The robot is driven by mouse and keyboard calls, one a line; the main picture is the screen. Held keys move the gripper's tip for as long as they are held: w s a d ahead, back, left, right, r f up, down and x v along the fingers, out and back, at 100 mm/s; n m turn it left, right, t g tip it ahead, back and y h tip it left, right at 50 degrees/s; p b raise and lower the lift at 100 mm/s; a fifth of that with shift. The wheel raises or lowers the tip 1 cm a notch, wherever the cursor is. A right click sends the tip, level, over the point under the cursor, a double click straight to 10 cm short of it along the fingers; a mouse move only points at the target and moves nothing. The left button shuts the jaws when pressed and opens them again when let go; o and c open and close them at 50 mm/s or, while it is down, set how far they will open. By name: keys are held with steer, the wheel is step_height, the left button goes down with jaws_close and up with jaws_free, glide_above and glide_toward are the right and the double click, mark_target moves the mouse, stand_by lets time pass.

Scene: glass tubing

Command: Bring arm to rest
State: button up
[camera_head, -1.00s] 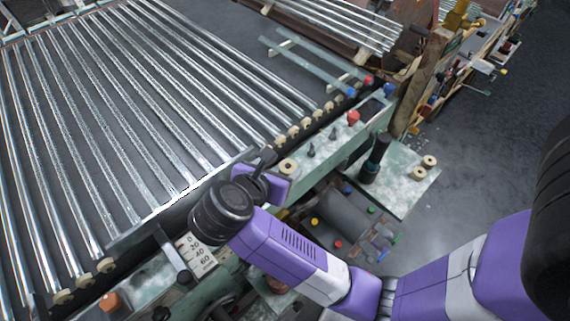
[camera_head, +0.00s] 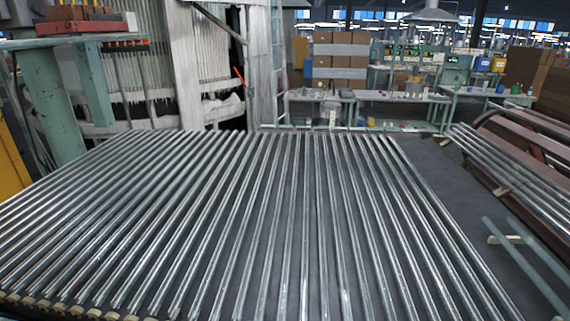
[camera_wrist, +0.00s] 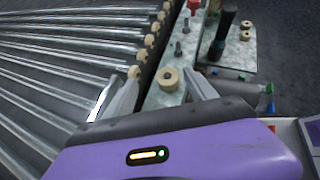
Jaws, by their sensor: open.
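My gripper (camera_wrist: 163,90) shows in the wrist view with its two grey fingers apart and nothing between them. It is over the edge of the machine. Glass tubes (camera_wrist: 60,65) lie in a row to the left of the gripper. In the head view my arm and gripper are out of sight.
In the head view a wide bed of glass tubes (camera_head: 250,215) fills the foreground. A rack with more tubes (camera_head: 520,180) stands at the right. Work tables (camera_head: 370,95) and stacked boxes (camera_head: 335,50) stand behind. In the wrist view, dark floor (camera_wrist: 285,55) lies open at the right.

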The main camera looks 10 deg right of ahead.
steer(key=w+d+r+n+t+h, duration=0.1)
steer(key=d+r+n+t+h, duration=0.35)
steer(key=r, duration=0.75)
steer(key=s+a+r+n+t+h, duration=0.25)
steer(key=r+n+t, duration=0.25)
steer(key=n, duration=0.4)
steer(key=s+a+r+n+t+h, duration=0.1)
steer(key=a+r+n+t, duration=0.35)
steer(key=n, duration=0.35)
steer(key=s+a+f+n+t+y, duration=0.1)
steer(key=a+f+n+t+y, duration=0.3)
steer(key=n+y, duration=0.55)
steer(key=s+a+f+n+t+y, duration=0.2)
steer(key=a+f+n+y, duration=0.3)
steer(key=n, duration=0.8)
steer(key=s+a+f+n+g+y, duration=0.1)
steer(key=s+f+n+g+y, duration=0.3)
steer(key=s+f, duration=0.6)
steer(key=s+n+g, duration=0.2)
steer(key=s+n, duration=0.1)
steer(key=shift+a+f+n+g, duration=0.2)
steer(key=shift+f+n+g, duration=0.1)
steer(key=shift+n+g, duration=0.1)
steer(key=shift+c, duration=0.5)
